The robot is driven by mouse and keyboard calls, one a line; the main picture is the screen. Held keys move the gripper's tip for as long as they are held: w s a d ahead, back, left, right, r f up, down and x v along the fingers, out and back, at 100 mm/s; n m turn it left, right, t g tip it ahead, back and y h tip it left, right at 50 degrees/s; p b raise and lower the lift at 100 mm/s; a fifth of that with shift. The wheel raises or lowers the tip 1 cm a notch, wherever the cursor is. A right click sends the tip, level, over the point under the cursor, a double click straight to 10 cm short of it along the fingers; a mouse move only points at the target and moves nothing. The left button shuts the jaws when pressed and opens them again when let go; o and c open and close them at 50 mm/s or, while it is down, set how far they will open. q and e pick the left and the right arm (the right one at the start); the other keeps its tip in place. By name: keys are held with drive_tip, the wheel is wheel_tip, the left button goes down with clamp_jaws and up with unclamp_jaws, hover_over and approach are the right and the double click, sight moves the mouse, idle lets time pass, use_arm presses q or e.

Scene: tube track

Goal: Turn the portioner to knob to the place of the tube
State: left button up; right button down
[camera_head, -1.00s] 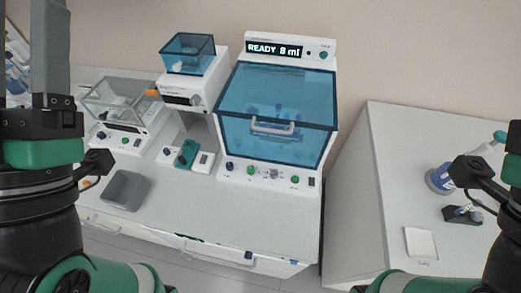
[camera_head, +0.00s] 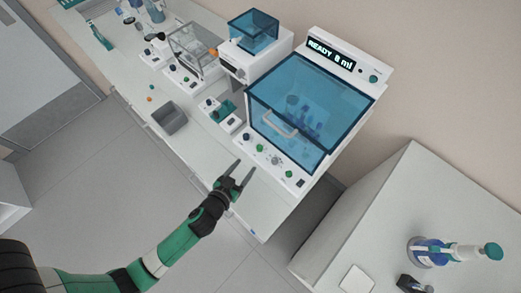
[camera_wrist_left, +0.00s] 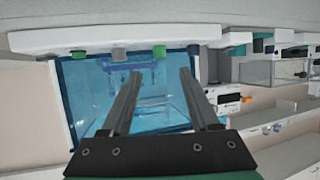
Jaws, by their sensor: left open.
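The portioner (camera_head: 352,88) is a white machine with a blue see-through lid (camera_head: 290,92) and a display reading "READY" and what looks like 8 ml. Its front panel has a grey knob (camera_head: 276,160) between green buttons, also in the left wrist view (camera_wrist_left: 118,53). Blue tube-like shapes (camera_head: 305,115) show dimly behind the lid; I cannot tell which is the tube. My left gripper (camera_head: 244,167) is open and empty, just in front of the panel, left of and apart from the grey knob. In the left wrist view its fingers (camera_wrist_left: 157,74) are spread. My right gripper is not in view.
A smaller blue-lidded device (camera_head: 254,32) and a clear-lidded box (camera_head: 190,42) stand left along the bench. A grey bin (camera_head: 169,117) sits near the front edge. A separate white table (camera_head: 400,190) at right holds a blue-based stand (camera_head: 425,250).

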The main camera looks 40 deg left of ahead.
sight(258, 150)
use_arm(q)
drive_tip(key=b+x, duration=0.1)
drive_tip(key=x, duration=0.9)
drive_tip(key=shift+w, duration=0.2)
drive_tip(key=shift+r, duration=0.1)
clamp_jaws()
